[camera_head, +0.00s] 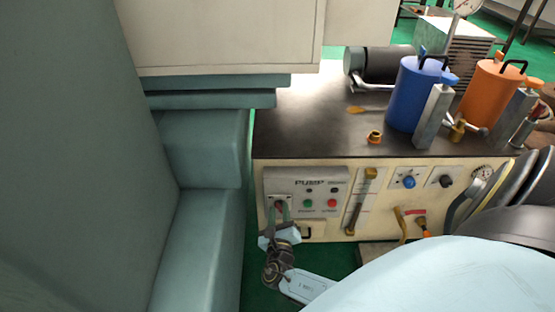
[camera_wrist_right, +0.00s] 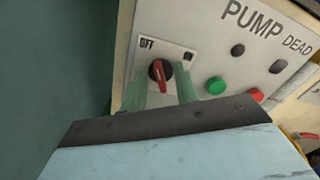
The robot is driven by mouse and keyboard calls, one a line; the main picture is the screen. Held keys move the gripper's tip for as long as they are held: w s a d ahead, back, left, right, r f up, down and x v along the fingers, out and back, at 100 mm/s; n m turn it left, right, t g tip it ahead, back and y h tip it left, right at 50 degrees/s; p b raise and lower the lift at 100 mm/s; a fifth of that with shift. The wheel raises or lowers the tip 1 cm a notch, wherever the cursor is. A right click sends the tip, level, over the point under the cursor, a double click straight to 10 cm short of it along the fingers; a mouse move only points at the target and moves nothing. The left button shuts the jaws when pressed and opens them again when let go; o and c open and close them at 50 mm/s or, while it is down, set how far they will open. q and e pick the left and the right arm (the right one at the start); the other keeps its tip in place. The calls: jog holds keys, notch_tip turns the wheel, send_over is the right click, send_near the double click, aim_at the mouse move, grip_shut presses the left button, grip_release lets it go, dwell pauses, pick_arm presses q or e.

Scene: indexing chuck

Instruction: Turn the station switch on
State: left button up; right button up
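The station switch (camera_wrist_right: 160,72) is a red handle on a black round base, on a light plate marked "OFF" at its upper left. Its handle looks nearly upright, tilted slightly. My right gripper (camera_wrist_right: 161,90) is open, with one greenish finger on each side of the switch's lower part and a gap between them. I cannot tell whether either finger touches the handle. In the head view the right gripper (camera_head: 279,211) is at the left end of the pump panel (camera_head: 325,182) and partly covers the switch (camera_head: 279,204). My left gripper is not in view.
A green button (camera_wrist_right: 216,85) and a red button (camera_wrist_right: 256,94) sit to the right of the switch. A large teal machine body (camera_head: 205,240) stands close on the left. Blue (camera_head: 408,95) and orange (camera_head: 488,92) canisters stand on the dark bench top (camera_head: 310,115).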

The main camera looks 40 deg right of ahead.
grip_shut()
jog(key=shift+m, duration=0.4)
jog(key=m, duration=0.5)
jog(key=shift+d+m, duration=0.1)
jog(key=shift+m, duration=0.2)
jog(key=m, duration=0.5)
jog(key=shift+s+d, duration=0.1)
jog(key=shift+s, duration=0.05)
jog(key=shift+m, duration=0.4)
grip_release()
